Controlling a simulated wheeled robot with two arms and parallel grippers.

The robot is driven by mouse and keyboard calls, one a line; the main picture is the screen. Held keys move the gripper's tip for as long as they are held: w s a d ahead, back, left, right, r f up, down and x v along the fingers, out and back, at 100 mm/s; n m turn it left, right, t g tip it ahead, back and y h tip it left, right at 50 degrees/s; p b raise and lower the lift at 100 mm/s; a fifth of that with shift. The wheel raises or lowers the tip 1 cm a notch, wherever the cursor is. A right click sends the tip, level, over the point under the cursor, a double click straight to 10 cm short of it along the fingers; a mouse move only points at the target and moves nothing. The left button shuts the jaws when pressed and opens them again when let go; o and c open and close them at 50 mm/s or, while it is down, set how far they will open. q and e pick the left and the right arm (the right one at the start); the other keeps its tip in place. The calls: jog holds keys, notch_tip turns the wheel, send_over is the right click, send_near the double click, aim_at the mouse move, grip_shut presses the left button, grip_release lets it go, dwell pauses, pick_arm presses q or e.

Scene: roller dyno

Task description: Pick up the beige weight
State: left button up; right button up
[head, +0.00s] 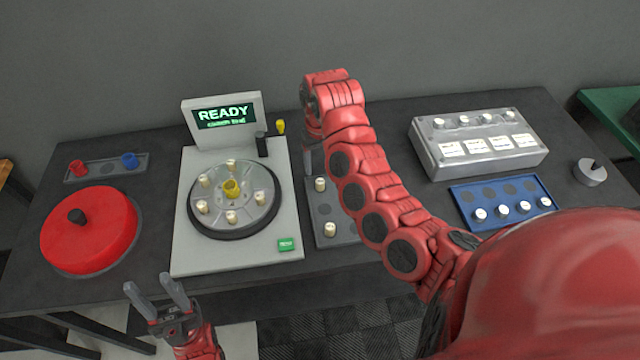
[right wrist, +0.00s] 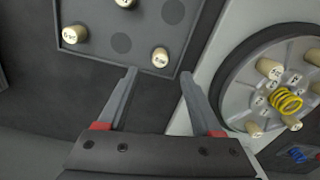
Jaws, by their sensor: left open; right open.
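Several beige weights stand here. Two show on the small grey tray (head: 347,238) in the head view: a far weight (head: 320,184) and a near weight (head: 330,229). The right wrist view shows three on this tray, including one at its corner (right wrist: 160,57) and one at the left (right wrist: 74,34). More beige weights (head: 231,217) stand on the round disc (head: 254,213). My right gripper (head: 308,168) points down by the tray's far end, open and empty; its fingertips (right wrist: 158,74) appear just below the corner weight. My left gripper (head: 148,281) is open and empty before the table's front edge.
The disc's machine has a READY screen (head: 225,114) and a green button (head: 288,244). A red round box (head: 90,235) stands left. A grey panel box (head: 480,145) and a blue tray (head: 500,202) with white-topped pieces stand right. My right arm crosses over the grey tray.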

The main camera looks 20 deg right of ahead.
aim_at(320, 181)
jog(key=shift+s+f, duration=0.1)
jog(key=shift+f, duration=0.45)
jog(key=shift+f+p, duration=0.5)
jog(key=shift+p, duration=0.15)
notch_tip(320, 181, down, 4)
jog(key=shift+r+p, duration=0.2)
jog(key=shift+p, duration=0.75)
jog(key=shift+f, duration=0.25)
grip_shut()
